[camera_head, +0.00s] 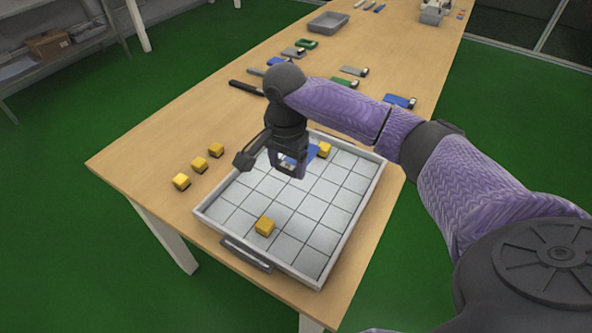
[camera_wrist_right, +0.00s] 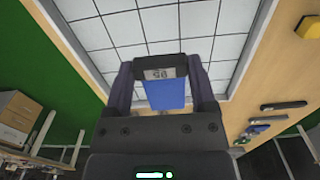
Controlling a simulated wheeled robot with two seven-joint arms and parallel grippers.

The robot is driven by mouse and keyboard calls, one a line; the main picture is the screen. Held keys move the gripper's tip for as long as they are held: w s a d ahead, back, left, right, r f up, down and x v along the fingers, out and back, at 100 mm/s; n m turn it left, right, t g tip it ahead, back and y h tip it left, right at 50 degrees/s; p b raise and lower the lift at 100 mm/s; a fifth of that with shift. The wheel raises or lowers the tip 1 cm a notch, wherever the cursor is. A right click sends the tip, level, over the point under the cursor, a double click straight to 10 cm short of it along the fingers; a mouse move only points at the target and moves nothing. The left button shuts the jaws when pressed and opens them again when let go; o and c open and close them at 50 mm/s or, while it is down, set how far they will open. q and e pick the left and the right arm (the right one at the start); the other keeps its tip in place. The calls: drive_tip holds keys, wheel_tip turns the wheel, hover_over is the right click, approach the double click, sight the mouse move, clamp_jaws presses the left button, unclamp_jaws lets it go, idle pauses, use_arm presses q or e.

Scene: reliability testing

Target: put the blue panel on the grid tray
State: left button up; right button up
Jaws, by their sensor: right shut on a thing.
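The blue panel (camera_head: 311,153) is in my right gripper (camera_head: 289,172), over the back left part of the white grid tray (camera_head: 336,222). In the right wrist view the blue panel (camera_wrist_right: 165,95) sits between the two fingers of the right gripper (camera_wrist_right: 162,66), with a grey marked end at the fingertips. The grid tray (camera_wrist_right: 112,32) fills the upper middle of that view. The panel appears to be above the tray floor; the exact gap cannot be told. The gripper partly hides the panel in the head view. My left gripper is not in view.
On the tray sit two yellow cubes, one near the front (camera_head: 265,225) and one at the back (camera_head: 324,149). Three yellow cubes (camera_head: 199,164) stand on the table left of the tray. Several panels (camera_head: 399,101) and a grey bin (camera_head: 328,23) lie farther back.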

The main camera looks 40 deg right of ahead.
sight(288, 201)
wheel_tip(288, 201, down, 9)
drive_tip(key=b, duration=0.4)
drive_tip(key=shift+f+b, duration=0.2)
drive_tip(key=shift+b, duration=0.1)
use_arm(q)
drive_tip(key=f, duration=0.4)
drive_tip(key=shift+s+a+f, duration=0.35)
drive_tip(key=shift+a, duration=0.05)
use_arm(e)
drive_tip(key=shift+r, duration=0.2)
drive_tip(key=o, duration=1)
drive_tip(key=shift+p, duration=0.3)
drive_tip(key=shift+o, duration=0.8)
drive_tip(key=shift+f, duration=0.1)
drive_tip(key=shift+r, duration=0.35)
wheel_tip(288, 201, up, 11)
drive_tip(key=p, duration=0.6)
drive_tip(key=shift+a, duration=0.1)
drive_tip(key=shift+r, duration=0.4)
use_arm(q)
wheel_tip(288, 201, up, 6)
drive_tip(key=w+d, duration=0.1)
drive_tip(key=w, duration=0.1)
use_arm(e)
drive_tip(key=shift+f, duration=0.1)
